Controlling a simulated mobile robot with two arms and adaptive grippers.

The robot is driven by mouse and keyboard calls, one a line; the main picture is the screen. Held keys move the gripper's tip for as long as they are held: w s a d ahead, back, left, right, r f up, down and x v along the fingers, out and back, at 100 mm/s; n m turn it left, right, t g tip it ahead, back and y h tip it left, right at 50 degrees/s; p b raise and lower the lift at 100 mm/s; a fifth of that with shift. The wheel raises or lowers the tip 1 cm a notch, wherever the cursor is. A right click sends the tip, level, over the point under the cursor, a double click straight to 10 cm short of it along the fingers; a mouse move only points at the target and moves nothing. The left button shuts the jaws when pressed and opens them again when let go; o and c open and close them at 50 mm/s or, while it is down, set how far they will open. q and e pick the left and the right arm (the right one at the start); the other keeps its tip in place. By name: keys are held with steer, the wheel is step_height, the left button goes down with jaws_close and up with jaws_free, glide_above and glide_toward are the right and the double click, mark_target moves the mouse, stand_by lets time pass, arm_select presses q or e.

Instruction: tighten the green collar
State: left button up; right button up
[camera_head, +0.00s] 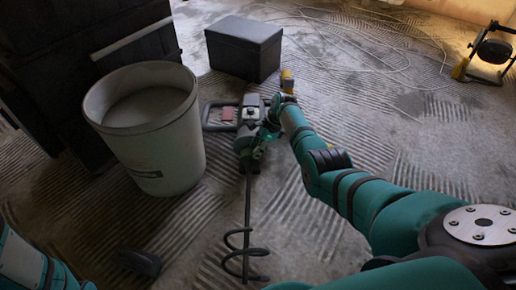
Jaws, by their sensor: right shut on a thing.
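A mixing drill (249,112) with a grey frame handle and a red part lies on the floor right of the bucket. The green collar (257,152) is at its lower end, partly hidden by my gripper. A long shaft with a spiral paddle (246,255) runs from it toward the bottom of the view. My right gripper (264,138) reaches in from the right and is shut on the green collar; its fingertips are small and hard to make out. Part of my left arm shows at the lower left, but its gripper is out of view.
A large whitish bucket (165,160) with grey contents stands close left of the drill. A dark grey box (244,50) stands behind. A small dark object (138,262) is on the floor in front. A yellow-and-black work lamp (490,52) and loose cable are at the back right.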

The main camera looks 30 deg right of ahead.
mark_target(250, 151)
steer(key=shift+w+a+r+g+h+p, duration=0.2)
steer(key=shift+a+r+g+h+p, duration=0.15)
steer(key=shift+h, duration=0.35)
steer(key=shift+w+a+f+g+h+b, duration=0.2)
steer(key=shift+a+g+h+b, duration=0.15)
steer(key=shift+h+b, duration=0.2)
steer(key=h+b, duration=0.1)
steer(key=b, duration=0.2)
steer(key=a+g+h+b, duration=0.1)
steer(key=h+b, duration=0.1)
steer(key=b, duration=0.2)
steer(key=shift+w+a+g, duration=0.2)
steer(key=shift+w+g, duration=0.1)
steer(key=shift+w, duration=0.05)
steer(key=shift+a+r+h+b, duration=0.1)
steer(key=shift+r+h+b, duration=0.15)
steer(key=shift+b, duration=0.45)
steer(key=o, duration=0.8)
steer(key=v, duration=1.2)
